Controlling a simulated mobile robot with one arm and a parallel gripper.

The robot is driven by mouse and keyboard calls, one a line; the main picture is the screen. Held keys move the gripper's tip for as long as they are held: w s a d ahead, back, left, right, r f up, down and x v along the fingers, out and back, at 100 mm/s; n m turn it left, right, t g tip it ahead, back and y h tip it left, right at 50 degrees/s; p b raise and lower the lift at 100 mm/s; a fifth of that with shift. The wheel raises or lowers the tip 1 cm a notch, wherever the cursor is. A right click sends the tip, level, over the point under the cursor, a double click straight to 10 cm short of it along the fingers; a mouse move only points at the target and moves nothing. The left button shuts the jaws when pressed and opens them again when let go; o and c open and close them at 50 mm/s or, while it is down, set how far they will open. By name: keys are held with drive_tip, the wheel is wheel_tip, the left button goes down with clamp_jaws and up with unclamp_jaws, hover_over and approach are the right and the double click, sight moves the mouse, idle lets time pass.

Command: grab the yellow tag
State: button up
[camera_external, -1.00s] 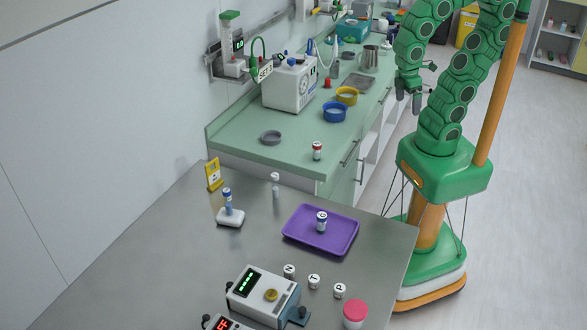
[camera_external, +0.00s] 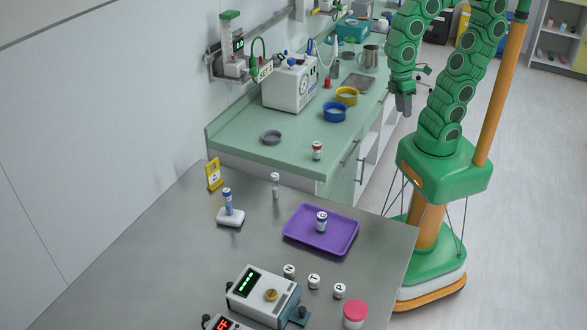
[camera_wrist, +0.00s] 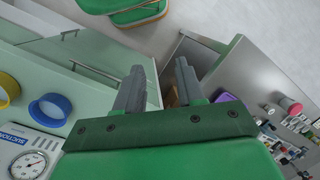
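The yellow tag (camera_external: 213,174) stands upright near the back left edge of the grey steel table (camera_external: 130,262), close to the wall. I cannot make it out in the wrist view. My gripper (camera_external: 404,106) hangs high at the right, beside the green counter and far from the tag. In the wrist view my gripper (camera_wrist: 160,82) has its two fingers apart with nothing held between them.
A white holder with a blue-capped vial (camera_external: 228,200) and a clear vial (camera_external: 275,186) stand near the tag. A purple tray (camera_external: 332,243) holds another vial. White devices (camera_external: 262,297) and small lettered pieces stand in front. The green counter (camera_external: 240,135) lies behind.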

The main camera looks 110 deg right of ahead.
drive_tip(key=w+a+r+m+t+y, duration=0.1)
drive_tip(key=w+a+m+y, duration=0.25)
drive_tip(key=w, duration=0.55)
drive_tip(key=w+a+r+m+t+y, duration=0.15)
drive_tip(key=w+a, duration=0.25)
drive_tip(key=w, duration=0.5)
drive_tip(key=w+a+m+y, duration=0.3)
drive_tip(key=w, duration=0.7)
drive_tip(key=w+d+f+m+t+y, duration=0.1)
drive_tip(key=w+d+m+t, duration=0.2)
drive_tip(key=w, duration=0.4)
drive_tip(key=w+d+f+m+t+y, duration=0.15)
drive_tip(key=w+m, duration=0.25)
drive_tip(key=w, duration=0.4)
drive_tip(key=m+t+h, duration=0.4)
drive_tip(key=m+t, duration=0.1)
drive_tip(key=m, duration=0.8)
approach(214, 169)
drive_tip(key=shift+f+x, duration=0.15)
drive_tip(key=shift+x, duration=2.45)
drive_tip(key=shift+f+x, duration=0.15)
drive_tip(key=shift+x, duration=2.45)
drive_tip(key=shift+w, duration=0.1)
drive_tip(key=shift+c, duration=0.3)
